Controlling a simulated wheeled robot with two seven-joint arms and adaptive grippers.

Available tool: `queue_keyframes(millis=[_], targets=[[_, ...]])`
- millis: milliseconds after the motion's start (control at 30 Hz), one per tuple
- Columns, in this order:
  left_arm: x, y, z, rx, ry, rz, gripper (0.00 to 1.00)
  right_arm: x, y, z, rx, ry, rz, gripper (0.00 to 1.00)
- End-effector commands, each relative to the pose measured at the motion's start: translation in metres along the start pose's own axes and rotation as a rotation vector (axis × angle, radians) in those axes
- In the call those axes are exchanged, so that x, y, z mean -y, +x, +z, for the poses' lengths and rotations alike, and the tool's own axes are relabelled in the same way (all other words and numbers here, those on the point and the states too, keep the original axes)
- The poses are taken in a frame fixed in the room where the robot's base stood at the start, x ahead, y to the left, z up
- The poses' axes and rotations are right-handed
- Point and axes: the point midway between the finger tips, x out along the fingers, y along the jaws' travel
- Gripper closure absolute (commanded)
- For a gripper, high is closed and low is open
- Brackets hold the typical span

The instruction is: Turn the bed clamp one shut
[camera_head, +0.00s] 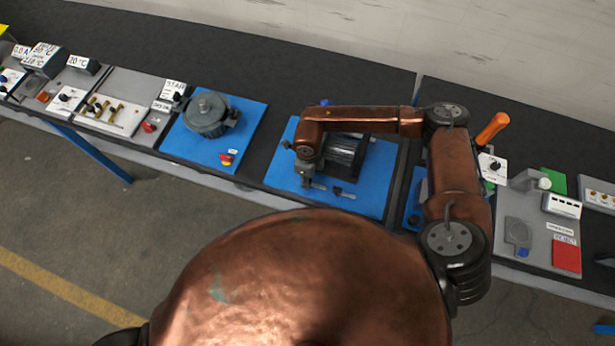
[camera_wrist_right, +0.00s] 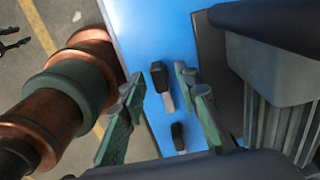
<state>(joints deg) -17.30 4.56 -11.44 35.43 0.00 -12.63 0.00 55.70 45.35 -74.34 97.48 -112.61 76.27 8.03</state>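Two small clamps with black handles and metal stems sit on the blue plate (camera_head: 368,194). In the right wrist view one clamp (camera_wrist_right: 161,83) lies between my finger lines, and a second clamp (camera_wrist_right: 178,136) is lower down. No label shows which is bed clamp one. My right gripper (camera_head: 306,180) is over the front left of the plate. In the wrist view its green fingers (camera_wrist_right: 165,112) are apart, with nothing held between them. A small dark pronged shape (camera_wrist_right: 12,40) at the far upper left may be my left gripper; the head view does not show it.
A dark ribbed motor (camera_head: 344,157) stands on the plate, close beside my right gripper. Another blue plate with a grey round motor (camera_head: 206,114) is to the left. Panels and an orange handle (camera_head: 493,129) are to the right. The bench behind is clear.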

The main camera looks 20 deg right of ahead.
Motion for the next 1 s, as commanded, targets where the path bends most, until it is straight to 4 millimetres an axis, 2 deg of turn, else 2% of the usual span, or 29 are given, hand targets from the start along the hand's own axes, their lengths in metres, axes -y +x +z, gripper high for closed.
queue_keyframes(millis=[233, 633, 1000], targets=[[0.0002, 0.0, -0.0011, -0.002, 0.0, 0.0, 0.64, -0.0004, 0.0009, 0.0002, 0.001, -0.001, 0.0, 0.72], [0.0004, 0.0001, -0.004, -0.005, 0.001, 0.0, 0.64, -0.0005, 0.0005, 0.0004, 0.001, -0.001, 0.001, 0.99], [0.0003, 0.0018, -0.0038, -0.005, 0.001, 0.0, 0.64, -0.0004, 0.0008, 0.0006, 0.002, -0.009, 0.0, 1.0]])
